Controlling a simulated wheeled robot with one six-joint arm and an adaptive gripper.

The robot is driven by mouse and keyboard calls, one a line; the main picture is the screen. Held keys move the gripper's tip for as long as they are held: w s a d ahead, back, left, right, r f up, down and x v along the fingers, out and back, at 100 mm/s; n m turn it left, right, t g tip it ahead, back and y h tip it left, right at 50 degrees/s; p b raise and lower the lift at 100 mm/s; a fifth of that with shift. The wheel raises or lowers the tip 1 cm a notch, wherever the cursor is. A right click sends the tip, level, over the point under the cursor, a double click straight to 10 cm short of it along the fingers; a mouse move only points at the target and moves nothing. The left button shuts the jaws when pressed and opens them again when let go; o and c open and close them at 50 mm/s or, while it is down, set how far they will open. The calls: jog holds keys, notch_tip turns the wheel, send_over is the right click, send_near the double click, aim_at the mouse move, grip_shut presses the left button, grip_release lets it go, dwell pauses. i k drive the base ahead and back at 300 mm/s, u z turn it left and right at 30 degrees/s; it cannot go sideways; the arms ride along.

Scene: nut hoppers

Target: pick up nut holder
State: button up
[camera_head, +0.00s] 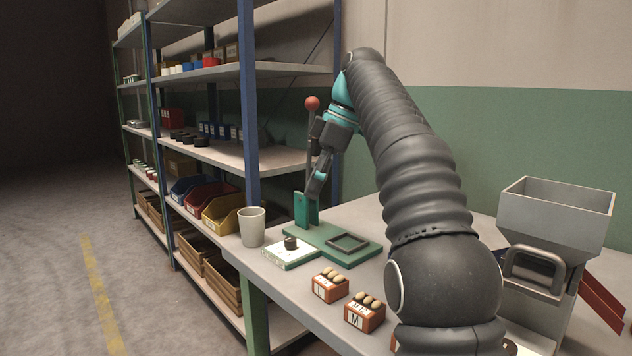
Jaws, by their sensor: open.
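Two small orange-brown holders with several tan rounded nuts on top stand near the table's front edge: one holder (329,288), and another marked M (364,316). A sliver of a third orange block (394,344) shows beside my arm, which hides the rest. My gripper (319,190) is open, points down and looks empty. It is in line with the green lever stand behind the holders, well apart from them. Whether it touches the stand cannot be told.
A red-knobbed lever (312,104) rises from a green base plate (330,245). A grey cup (251,227) and a white block with a dark knob (290,253) stand left. A grey metal hopper (555,225) stands right. Loaded shelves (210,150) line the left.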

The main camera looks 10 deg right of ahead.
aim_at(365, 311)
jog(key=k, duration=1)
